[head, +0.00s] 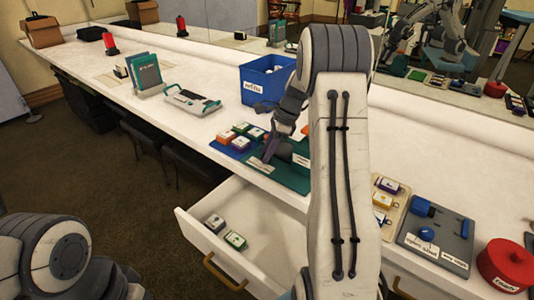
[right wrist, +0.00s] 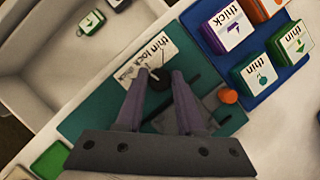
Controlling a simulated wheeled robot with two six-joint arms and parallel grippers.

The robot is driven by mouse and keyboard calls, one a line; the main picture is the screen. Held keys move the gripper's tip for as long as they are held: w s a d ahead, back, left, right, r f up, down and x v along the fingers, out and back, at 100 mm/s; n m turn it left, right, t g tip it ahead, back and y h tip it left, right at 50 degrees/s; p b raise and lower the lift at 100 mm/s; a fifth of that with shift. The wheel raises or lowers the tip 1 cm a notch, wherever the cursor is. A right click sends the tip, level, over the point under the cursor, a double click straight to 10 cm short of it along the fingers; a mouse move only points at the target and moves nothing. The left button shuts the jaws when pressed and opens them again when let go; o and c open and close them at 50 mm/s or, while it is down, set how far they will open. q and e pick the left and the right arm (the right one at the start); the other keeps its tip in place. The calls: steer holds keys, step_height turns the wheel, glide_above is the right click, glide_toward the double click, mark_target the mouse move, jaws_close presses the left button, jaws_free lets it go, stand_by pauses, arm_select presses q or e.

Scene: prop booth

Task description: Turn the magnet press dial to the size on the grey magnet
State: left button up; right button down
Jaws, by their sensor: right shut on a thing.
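In the head view my right gripper (head: 270,150) is low over the press, partly behind my arm. A grey magnet (head: 214,223) lies in the open drawer beside a green one (head: 235,240); its marking is too small to read. My left gripper is out of view.
A blue tray (right wrist: 262,94) of labelled magnets, some reading "thick" or "thin", adjoins the press. A blue bin (head: 268,82) stands behind. The open drawer (head: 200,245) juts out in front. To the right are a grey board (head: 425,250) and a red canister (head: 505,265).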

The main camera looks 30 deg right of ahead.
steer(key=shift+s, duration=0.25)
steer(key=shift+d+n+g+p, duration=0.1)
steer(key=shift+n+g+p, duration=0.2)
steer(key=shift+p, duration=0.3)
steer(key=n+p, duration=0.1)
steer(key=p, duration=0.1)
steer(key=n+g+p, duration=0.1)
steer(key=p, duration=0.1)
steer(key=shift+s+d+r+n+y, duration=0.1)
steer(key=shift+d+r+n+y, duration=0.1)
steer(key=shift+n+y, duration=0.15)
steer(key=shift+f+n+p, duration=0.15)
steer(key=shift+n+p, duration=0.1)
steer(key=shift+p, duration=0.2)
steer(key=shift+f, duration=0.2)
steer(key=shift+a, duration=0.15)
steer(key=c, duration=0.5)
jaws_free()
steer(key=shift+r, duration=0.1)
